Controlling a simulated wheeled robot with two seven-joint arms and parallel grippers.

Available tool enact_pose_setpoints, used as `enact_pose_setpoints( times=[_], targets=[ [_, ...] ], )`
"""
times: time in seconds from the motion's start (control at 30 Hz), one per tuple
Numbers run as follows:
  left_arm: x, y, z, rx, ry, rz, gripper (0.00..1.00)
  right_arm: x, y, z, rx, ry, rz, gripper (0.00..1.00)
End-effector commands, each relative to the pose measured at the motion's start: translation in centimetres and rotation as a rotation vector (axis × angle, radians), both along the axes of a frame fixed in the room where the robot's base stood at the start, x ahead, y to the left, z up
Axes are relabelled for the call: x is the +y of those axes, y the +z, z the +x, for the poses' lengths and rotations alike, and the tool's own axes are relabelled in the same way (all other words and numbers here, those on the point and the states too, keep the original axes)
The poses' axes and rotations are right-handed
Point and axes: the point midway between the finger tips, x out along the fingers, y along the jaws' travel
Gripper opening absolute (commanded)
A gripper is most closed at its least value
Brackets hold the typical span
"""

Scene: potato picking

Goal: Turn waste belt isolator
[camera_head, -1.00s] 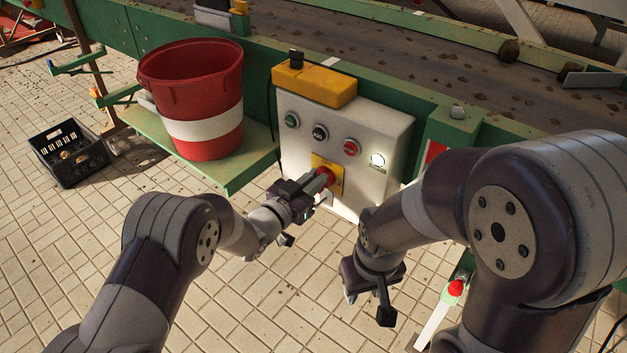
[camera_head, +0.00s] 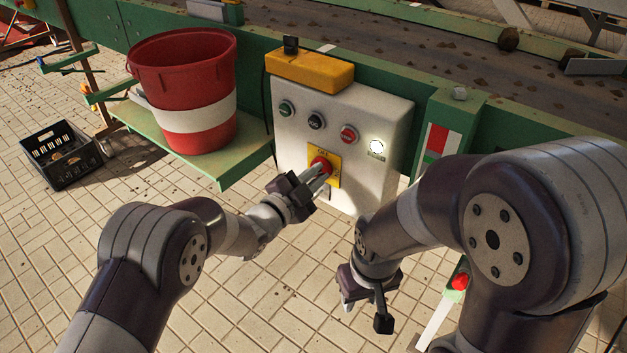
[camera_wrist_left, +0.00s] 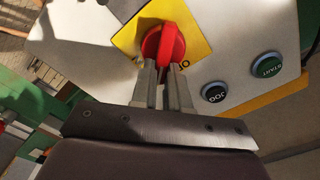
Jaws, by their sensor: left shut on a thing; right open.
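The isolator is a red rotary knob (camera_head: 320,165) on a yellow plate (camera_head: 334,178), low on the front of a pale control box (camera_head: 372,112). In the left wrist view the red knob (camera_wrist_left: 163,46) sits at the fingertips, on its yellow plate (camera_wrist_left: 194,30). My left gripper (camera_head: 321,172) is shut on the knob, its fingers on either side of the handle; the fingers also show in the left wrist view (camera_wrist_left: 161,72). My right gripper (camera_head: 364,309) hangs open and empty, below and right of the box. The wrist hides part of the plate in the head view.
Green, black and red buttons and a lit white lamp (camera_head: 376,147) sit above the isolator. A red-and-white bucket (camera_head: 196,118) stands on a green shelf (camera_head: 237,174) at left. A black crate (camera_head: 65,168) lies on the floor. The conveyor belt (camera_head: 400,50) runs behind.

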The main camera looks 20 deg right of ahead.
Motion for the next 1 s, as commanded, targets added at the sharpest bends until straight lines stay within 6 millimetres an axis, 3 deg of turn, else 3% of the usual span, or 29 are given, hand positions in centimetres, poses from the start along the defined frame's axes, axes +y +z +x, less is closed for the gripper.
enact_pose_setpoints(
  times=[0.6,1.0],
  targets=[
    [-0.3,-1.5,-0.4,-0.421,-0.001,0.332,0.0,0.0,-5.6,0.0,0.0,0.0,0.0,0.43],
    [-0.3,-1.6,-0.4,-0.558,-0.002,0.441,0.0,0.0,-7.3,0.0,0.0,0.0,0.0,0.43]
  ],
)
